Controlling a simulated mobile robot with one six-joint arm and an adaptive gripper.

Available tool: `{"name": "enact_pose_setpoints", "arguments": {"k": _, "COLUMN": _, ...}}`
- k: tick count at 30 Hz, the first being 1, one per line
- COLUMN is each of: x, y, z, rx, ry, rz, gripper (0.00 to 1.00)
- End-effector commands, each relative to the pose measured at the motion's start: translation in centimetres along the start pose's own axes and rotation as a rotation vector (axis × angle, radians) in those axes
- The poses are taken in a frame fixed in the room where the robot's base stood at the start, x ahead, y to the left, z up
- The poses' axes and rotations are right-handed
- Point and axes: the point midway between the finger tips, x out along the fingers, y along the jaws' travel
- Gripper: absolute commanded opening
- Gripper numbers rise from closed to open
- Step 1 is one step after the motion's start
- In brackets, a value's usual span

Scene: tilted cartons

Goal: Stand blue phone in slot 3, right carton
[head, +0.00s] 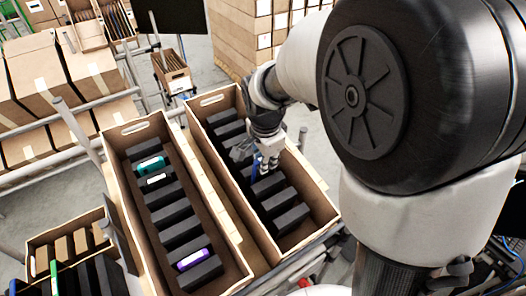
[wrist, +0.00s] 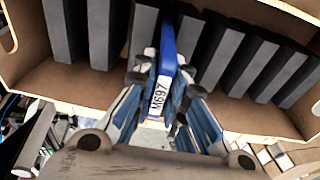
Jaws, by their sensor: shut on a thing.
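The blue phone (wrist: 167,58), with a white label reading M697, is held upright between the fingers of my gripper (wrist: 158,84). In the wrist view its far part lies between two dark grey dividers; how deep it sits cannot be told. In the head view my gripper (head: 264,160) reaches down into the right carton (head: 310,188), and only a little of the blue phone (head: 255,168) shows. The right carton is tilted and has a row of grey dividers (head: 291,218). The slot numbers cannot be read, and my gripper hides the middle slots.
The left carton (head: 118,190) stands close beside, with a teal item (head: 150,165), a white-labelled item (head: 157,181) and a purple item (head: 194,259) among its dividers. Closed boxes (head: 35,75) and metal rails are at the left. My arm covers the right side.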

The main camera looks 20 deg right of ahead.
Motion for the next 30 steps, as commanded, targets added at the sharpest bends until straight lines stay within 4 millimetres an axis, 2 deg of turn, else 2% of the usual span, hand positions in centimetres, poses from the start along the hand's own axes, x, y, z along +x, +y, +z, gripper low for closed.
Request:
{"name": "enact_pose_setpoints", "arguments": {"k": 18, "x": 4.5, "y": 0.0, "z": 0.6, "rx": 0.0, "ry": 0.0, "rz": 0.0, "gripper": 0.0}}
{"name": "enact_pose_setpoints", "arguments": {"k": 30, "x": 5.3, "y": 0.1, "z": 0.7, "rx": 0.0, "ry": -0.002, "rz": 0.004, "gripper": 0.0}}
